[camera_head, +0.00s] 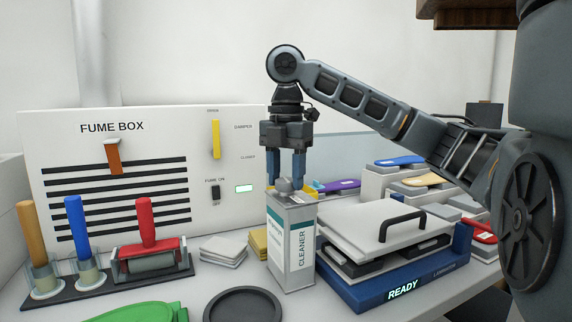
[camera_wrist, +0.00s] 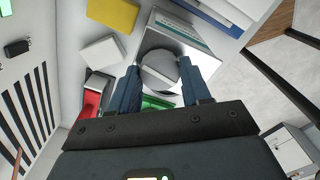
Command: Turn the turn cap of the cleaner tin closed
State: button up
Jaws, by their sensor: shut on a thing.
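The cleaner tin (camera_head: 279,245) stands upright on the bench, a grey metal can with a white and teal label reading CLEANER. Its grey round turn cap (camera_head: 286,186) sits on top, and from above in the wrist view the turn cap (camera_wrist: 158,76) shows as a disc with a raised bar across it. My gripper (camera_head: 287,181) points straight down over the tin, its blue fingers on either side of the cap and shut on it. In the wrist view my gripper (camera_wrist: 160,70) has one finger at each side of the cap. The exact finger contact is partly hidden.
A press (camera_head: 370,235) with a black handle and a READY display stands close right of the tin. The fume box (camera_head: 120,165) is behind left. Yellow pads (camera_head: 258,243), white pads (camera_head: 224,250) and a black round dish (camera_head: 243,306) lie near the tin.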

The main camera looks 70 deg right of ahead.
jog(key=m+p, duration=0.4)
jog(key=p, duration=0.1)
jog(key=shift+r+m, duration=0.3)
jog(key=m+p, duration=0.4)
jog(key=p, duration=0.1)
jog(key=m+p, duration=0.3)
jog(key=m, duration=0.1)
jog(key=shift+f+p, duration=0.1)
jog(key=shift+p, duration=0.2)
jog(key=shift+f+m+p, duration=0.15)
jog(key=shift+m+p, duration=0.75)
jog(key=shift+m, duration=0.7)
jog(key=o, duration=1.1)
jog(key=shift+c, duration=0.2)
